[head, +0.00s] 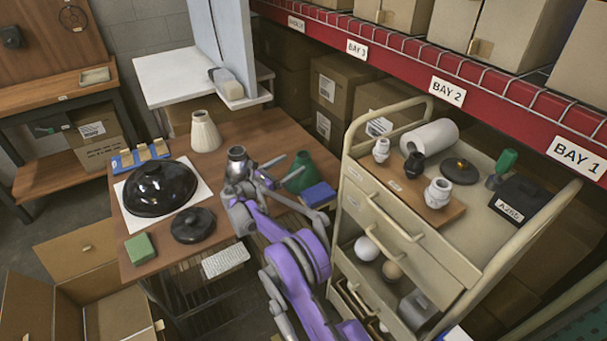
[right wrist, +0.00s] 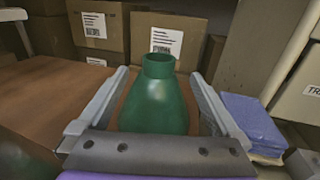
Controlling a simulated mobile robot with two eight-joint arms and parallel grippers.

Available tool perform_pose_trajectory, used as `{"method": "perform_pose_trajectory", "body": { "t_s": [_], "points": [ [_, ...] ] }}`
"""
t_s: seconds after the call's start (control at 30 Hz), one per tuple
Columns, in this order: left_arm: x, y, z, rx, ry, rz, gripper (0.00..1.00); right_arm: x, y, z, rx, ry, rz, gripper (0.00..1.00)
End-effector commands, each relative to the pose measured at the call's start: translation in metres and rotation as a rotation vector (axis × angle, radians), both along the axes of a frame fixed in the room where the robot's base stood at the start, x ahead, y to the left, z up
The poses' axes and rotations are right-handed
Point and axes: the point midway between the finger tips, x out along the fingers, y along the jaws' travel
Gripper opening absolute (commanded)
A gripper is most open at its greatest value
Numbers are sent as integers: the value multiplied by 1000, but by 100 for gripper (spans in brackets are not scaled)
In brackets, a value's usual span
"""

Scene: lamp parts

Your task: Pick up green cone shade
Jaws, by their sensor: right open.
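The green cone shade (head: 299,174) stands upright on the wooden table, near its right side, narrow neck up. In the right wrist view the green cone shade (right wrist: 159,100) sits between the two fingers of my right gripper (right wrist: 158,77). The fingers are open, one on each side, with a visible gap at the neck; the palm edge hides the shade's lower part. In the head view my right gripper (head: 300,188) reaches in from the left of the shade and partly covers it. My left gripper is not in view.
A cream shade (head: 205,132), black dome (head: 160,187) and black disc (head: 193,225) occupy the table (head: 225,130). A beige cart (head: 420,245) stands to the right.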

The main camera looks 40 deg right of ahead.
Motion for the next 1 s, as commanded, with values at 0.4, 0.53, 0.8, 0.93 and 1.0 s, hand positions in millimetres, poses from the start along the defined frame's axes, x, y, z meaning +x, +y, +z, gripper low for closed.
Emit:
{"method": "perform_pose_trajectory", "body": {
  "t_s": [0.4,0.53,0.8,0.93,1.0],
  "points": [
    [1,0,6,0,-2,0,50,6,-47,-3,1,-2,-2,99],
    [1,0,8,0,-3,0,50,9,-65,-3,1,-2,-2,99],
    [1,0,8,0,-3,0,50,10,-69,-4,2,-2,1,99],
    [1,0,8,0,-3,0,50,10,-69,-4,2,-2,1,76],
    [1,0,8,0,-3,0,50,10,-69,-4,2,-2,1,63]
  ]
}}
